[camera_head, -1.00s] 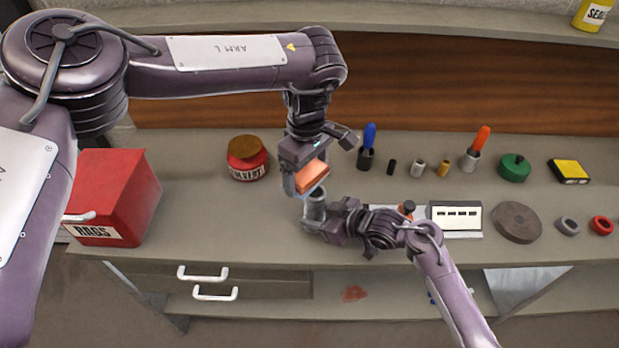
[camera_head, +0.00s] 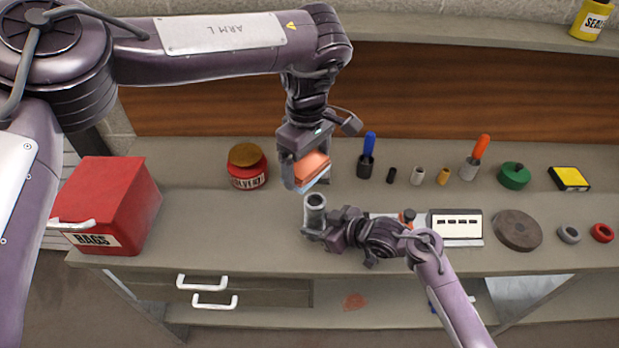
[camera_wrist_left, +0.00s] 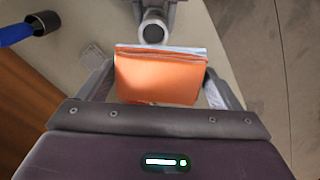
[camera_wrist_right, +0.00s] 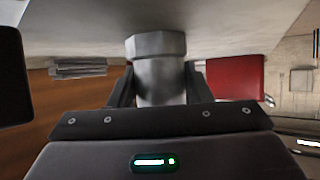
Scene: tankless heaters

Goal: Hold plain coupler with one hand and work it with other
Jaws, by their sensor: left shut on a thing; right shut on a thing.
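The plain coupler (camera_head: 315,207), a grey metal tube with an open top, stands upright near the middle of the bench. My right gripper (camera_head: 322,228) is shut on it from the right; the right wrist view shows the coupler (camera_wrist_right: 158,68) between the fingers. My left gripper (camera_head: 303,178) is shut on an orange block (camera_head: 314,164) with a pale bluish underside. It holds the block above and behind the coupler, apart from it in the head view. In the left wrist view the block (camera_wrist_left: 160,78) lies between the fingers, with the coupler's round mouth (camera_wrist_left: 153,30) just beyond.
A red rags bin (camera_head: 112,203) and a solvent jar (camera_head: 248,167) stand at left. A blue-handled brush in a cup (camera_head: 366,160), small sleeves (camera_head: 417,176) and a green tin (camera_head: 513,176) line the back. A panelled box (camera_head: 457,225) and brown disc (camera_head: 517,230) are at right.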

